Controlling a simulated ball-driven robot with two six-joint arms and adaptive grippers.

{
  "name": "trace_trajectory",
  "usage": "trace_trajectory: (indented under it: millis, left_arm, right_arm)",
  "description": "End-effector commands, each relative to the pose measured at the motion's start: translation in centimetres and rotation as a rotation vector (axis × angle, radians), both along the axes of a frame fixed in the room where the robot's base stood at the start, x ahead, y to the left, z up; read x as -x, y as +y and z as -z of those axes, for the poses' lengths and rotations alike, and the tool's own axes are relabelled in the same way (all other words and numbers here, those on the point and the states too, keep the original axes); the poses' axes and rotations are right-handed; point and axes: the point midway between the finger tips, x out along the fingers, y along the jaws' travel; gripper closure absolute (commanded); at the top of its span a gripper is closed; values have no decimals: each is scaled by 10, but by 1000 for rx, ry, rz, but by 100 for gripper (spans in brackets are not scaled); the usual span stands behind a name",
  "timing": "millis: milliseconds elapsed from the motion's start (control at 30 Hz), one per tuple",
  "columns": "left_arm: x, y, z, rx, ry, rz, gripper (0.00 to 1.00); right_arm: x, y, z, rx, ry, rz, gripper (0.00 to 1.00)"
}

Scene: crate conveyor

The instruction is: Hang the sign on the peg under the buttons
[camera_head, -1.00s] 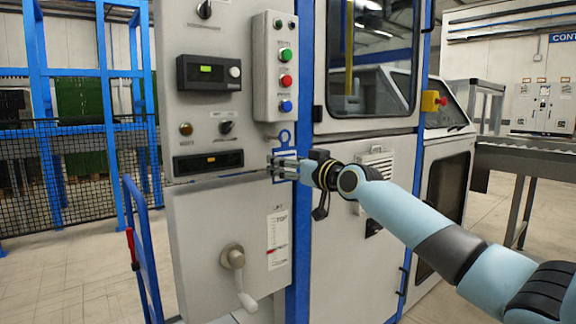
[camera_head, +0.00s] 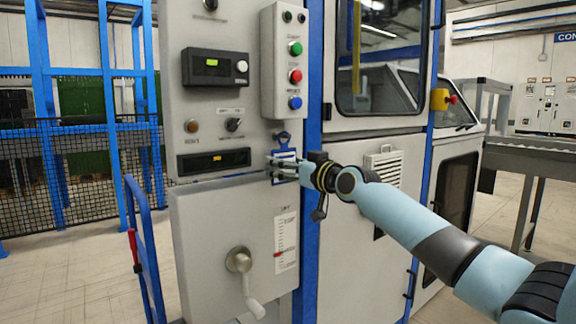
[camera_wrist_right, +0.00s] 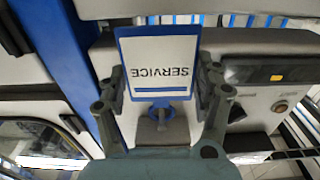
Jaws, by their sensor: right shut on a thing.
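The sign (camera_head: 286,156) is a small white plate with a blue border and a ring at its top. In the right wrist view the sign (camera_wrist_right: 160,62) appears upside down and reads SERVICE. My right gripper (camera_head: 282,169) is shut on the sign, with a finger at each side edge. The sign is upright against the grey panel, just below the button box (camera_head: 282,60) with its green, red and blue buttons. The ring lies near the box's lower end. My left gripper is out of view.
A display strip (camera_head: 214,161) and small knobs lie left of the sign. A crank handle (camera_head: 240,262) sticks out lower on the panel. A blue post (camera_head: 311,100) runs beside the panel. A blue hand cart (camera_head: 146,240) stands at the left.

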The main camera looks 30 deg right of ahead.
Motion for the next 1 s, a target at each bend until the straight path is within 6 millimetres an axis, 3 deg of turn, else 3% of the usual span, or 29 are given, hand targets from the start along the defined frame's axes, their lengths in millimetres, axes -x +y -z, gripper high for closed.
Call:
trace_trajectory:
  millis: [367,400,600,867,1000]
  left_arm:
    - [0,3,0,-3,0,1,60]
    - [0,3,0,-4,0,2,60]
    - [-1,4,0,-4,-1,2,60]
    - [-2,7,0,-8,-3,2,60]
    - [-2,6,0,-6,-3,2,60]
  right_arm:
    - [0,0,0,0,0,0,67]
    - [0,0,0,0,0,0,29]
    - [0,0,0,0,0,0,5]
    - [1,0,0,0,0,0,5]
    - [11,-1,2,2,3,1,5]
